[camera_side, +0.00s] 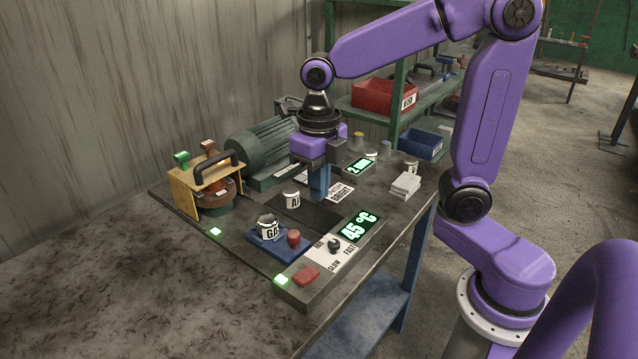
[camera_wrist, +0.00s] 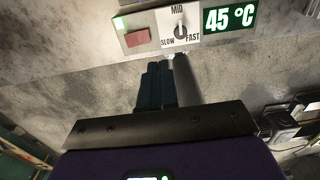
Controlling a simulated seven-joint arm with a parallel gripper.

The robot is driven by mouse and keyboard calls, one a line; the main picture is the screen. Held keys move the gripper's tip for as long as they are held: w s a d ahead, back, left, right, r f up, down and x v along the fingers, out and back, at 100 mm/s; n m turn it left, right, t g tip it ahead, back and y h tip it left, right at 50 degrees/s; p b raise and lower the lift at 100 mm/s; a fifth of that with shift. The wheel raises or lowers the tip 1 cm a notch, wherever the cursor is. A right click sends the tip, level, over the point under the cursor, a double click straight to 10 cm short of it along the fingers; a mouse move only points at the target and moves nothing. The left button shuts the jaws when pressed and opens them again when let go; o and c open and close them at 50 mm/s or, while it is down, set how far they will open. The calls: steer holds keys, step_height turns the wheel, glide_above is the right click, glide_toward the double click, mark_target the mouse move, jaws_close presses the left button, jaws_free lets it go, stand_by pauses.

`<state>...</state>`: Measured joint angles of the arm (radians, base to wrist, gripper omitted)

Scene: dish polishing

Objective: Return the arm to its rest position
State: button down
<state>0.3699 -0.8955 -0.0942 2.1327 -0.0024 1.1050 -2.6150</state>
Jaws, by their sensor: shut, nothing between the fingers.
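My gripper (camera_side: 319,196) is over the middle of the bench, its blue fingers pointing down and together, with nothing between them. In the wrist view my gripper's fingers (camera_wrist: 157,68) show as a dark teal pair side by side, below the control panel in the picture. The arm is bent, reaching out over the bench from its base at the right. In the side view the fingers overlap the "BRIGHT" label (camera_side: 341,192); I cannot tell their exact height above the bench.
The speed knob (camera_side: 334,244), red button (camera_side: 306,275) and 45 °C display (camera_side: 359,227) are at the bench front. A blue tray (camera_side: 283,249) holds a "GA" jar (camera_side: 267,226) and red piece. A motor (camera_side: 265,150) and yellow-framed machine (camera_side: 182,192) stand left. White blocks (camera_side: 405,186) lie right.

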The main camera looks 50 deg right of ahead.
steer(key=shift+s, duration=0.1)
steer(key=s+d+f+m, duration=0.1)
steer(key=s+f+m, duration=0.1)
steer(key=s+m, duration=0.6)
steer(key=s+d+f+m, duration=0.1)
steer(key=s+f+m, duration=0.1)
steer(key=s+m, duration=0.7)
steer(key=m, duration=0.5)
steer(key=shift+f+m, duration=0.2)
steer(key=shift+m, duration=0.1)
steer(key=c, duration=1.6)
jaws_free()
steer(key=shift+s+d+m, duration=0.15)
steer(key=shift+s+m, duration=0.1)
steer(key=shift+m, duration=0.05)
steer(key=shift+c, duration=0.2)
steer(key=o, duration=0.8)
steer(key=shift+w+a+r, duration=0.1)
steer(key=shift+w+a, duration=0.1)
steer(key=shift+w, duration=0.15)
steer(key=shift+o, duration=0.2)
steer(key=n, duration=0.5)
glide_toward(309, 272)
step_height(309, 272, down, 8)
steer(key=shift+r, duration=0.1)
